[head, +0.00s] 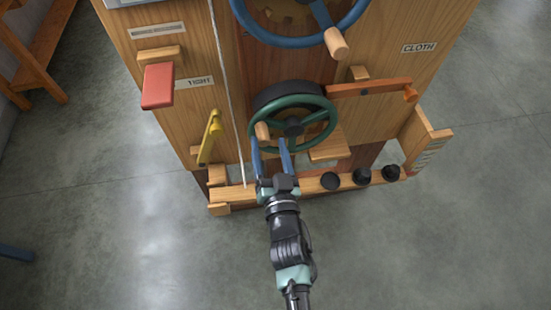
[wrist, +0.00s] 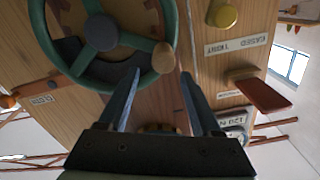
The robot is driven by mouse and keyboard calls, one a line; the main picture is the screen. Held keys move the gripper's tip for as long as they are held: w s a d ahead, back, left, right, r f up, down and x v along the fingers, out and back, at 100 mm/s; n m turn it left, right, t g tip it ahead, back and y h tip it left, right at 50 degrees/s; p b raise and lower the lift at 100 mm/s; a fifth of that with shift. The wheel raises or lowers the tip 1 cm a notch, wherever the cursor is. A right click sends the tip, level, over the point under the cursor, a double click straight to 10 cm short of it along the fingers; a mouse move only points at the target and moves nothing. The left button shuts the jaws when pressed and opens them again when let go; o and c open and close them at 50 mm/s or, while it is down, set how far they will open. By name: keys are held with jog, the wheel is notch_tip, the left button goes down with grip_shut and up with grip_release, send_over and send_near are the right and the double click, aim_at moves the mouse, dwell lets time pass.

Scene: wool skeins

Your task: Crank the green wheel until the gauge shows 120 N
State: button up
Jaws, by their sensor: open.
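The green wheel (head: 294,128) is mounted low on the front of the wooden machine, with a wooden crank handle (head: 263,131) on the left of its rim. In the wrist view the green wheel (wrist: 101,32) fills the upper left, and the handle (wrist: 163,57) points toward me. My gripper (head: 271,143) is open, its two blue fingers just below the handle. In the wrist view the fingertips (wrist: 161,72) stand on either side of the handle's end, with nothing gripped; contact is unclear. A plate apparently marked 120 N (wrist: 232,120) shows upside down. I cannot make out a gauge reading.
A blue wheel (head: 334,43) with its own handle sits above. A red lever (head: 157,86) and a yellow lever (head: 210,135) are at left, an orange arm (head: 370,88) at right. Several black knobs (head: 362,176) line the base ledge. The floor around the machine is mostly clear.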

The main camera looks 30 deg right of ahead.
jog(key=v, duration=0.8)
jog(key=shift+s+b, duration=0.35)
jog(key=shift+b, duration=0.05)
jog(key=shift+a+r, duration=0.1)
